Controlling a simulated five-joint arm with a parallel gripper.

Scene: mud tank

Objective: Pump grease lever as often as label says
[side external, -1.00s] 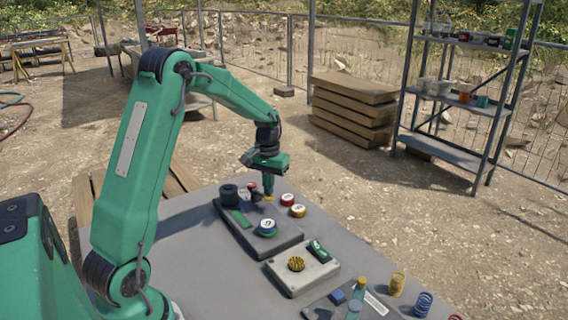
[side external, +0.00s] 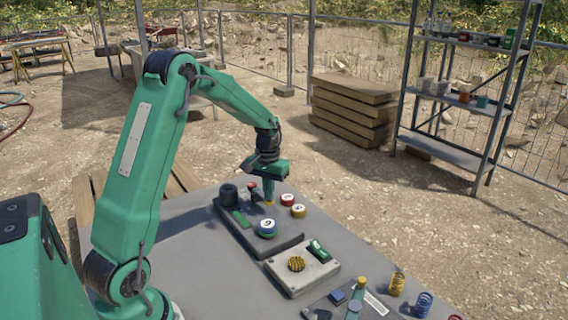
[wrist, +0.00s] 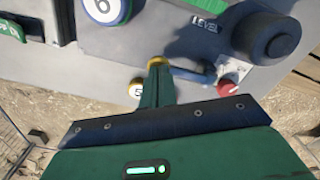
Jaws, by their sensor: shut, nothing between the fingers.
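My gripper (side external: 269,202) is shut and empty, its yellow-tipped fingers pointing down low over the far part of the dark panel (side external: 283,240). In the wrist view the fingertips (wrist: 158,62) appear beside a blue rod (wrist: 190,75); I cannot tell if they touch it. A red knob (wrist: 229,87) shows near the rod's right end, also in the side view (side external: 252,186). I cannot tell for sure whether this is the grease lever.
A black cylinder (side external: 228,194) stands left of my gripper. Red-rimmed (side external: 288,200) and yellow-rimmed (side external: 298,211) round discs lie to its right. A pale box with a yellow knob (side external: 296,264) and several coloured springs (side external: 397,284) are nearer. The table's left part is bare.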

